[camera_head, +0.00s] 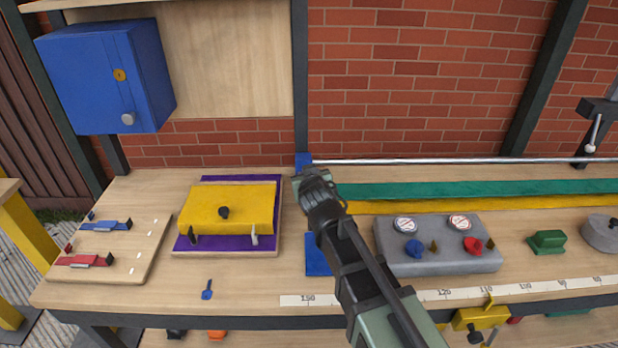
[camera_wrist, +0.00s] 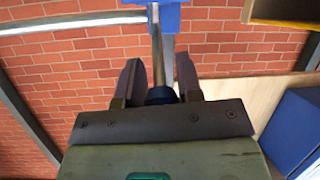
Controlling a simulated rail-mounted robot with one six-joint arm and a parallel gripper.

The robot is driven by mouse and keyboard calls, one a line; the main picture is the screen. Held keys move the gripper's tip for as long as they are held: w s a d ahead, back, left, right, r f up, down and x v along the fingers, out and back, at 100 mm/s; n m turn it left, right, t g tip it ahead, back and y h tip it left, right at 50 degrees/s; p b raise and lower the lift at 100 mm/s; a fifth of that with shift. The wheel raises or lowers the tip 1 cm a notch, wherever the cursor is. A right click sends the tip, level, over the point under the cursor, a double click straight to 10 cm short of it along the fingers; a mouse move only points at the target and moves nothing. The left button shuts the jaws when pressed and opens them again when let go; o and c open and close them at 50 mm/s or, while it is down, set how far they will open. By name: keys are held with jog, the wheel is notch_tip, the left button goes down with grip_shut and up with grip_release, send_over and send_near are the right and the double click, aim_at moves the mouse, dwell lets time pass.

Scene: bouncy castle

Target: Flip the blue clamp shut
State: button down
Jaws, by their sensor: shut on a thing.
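The blue clamp (camera_head: 303,160) shows as a small blue block at the left end of a long metal rod, by the dark post. In the wrist view, a blue block (camera_wrist: 171,17) at the top has a metal lever (camera_wrist: 168,55) running from it down between my fingers. My gripper (camera_head: 306,178) is just below the blue block in the head view and hides part of it. In the wrist view my gripper (camera_wrist: 160,75) has its fingers on either side of the lever and its dark knob (camera_wrist: 160,95), shut on the lever. The clamp's lower part is hidden.
The metal rod (camera_head: 450,161) runs right along the bench's back, with green (camera_head: 480,188) and yellow strips in front. A grey gauge panel (camera_head: 437,262) lies right of my arm. A yellow block (camera_head: 228,200) and a blue cabinet (camera_head: 90,80) are at left.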

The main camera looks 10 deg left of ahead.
jog(key=c, duration=0.9)
grip_release()
jog(key=shift+o, duration=0.2)
jog(key=p+v, duration=0.4)
jog(key=v, duration=0.7)
jog(key=shift+w, duration=0.1)
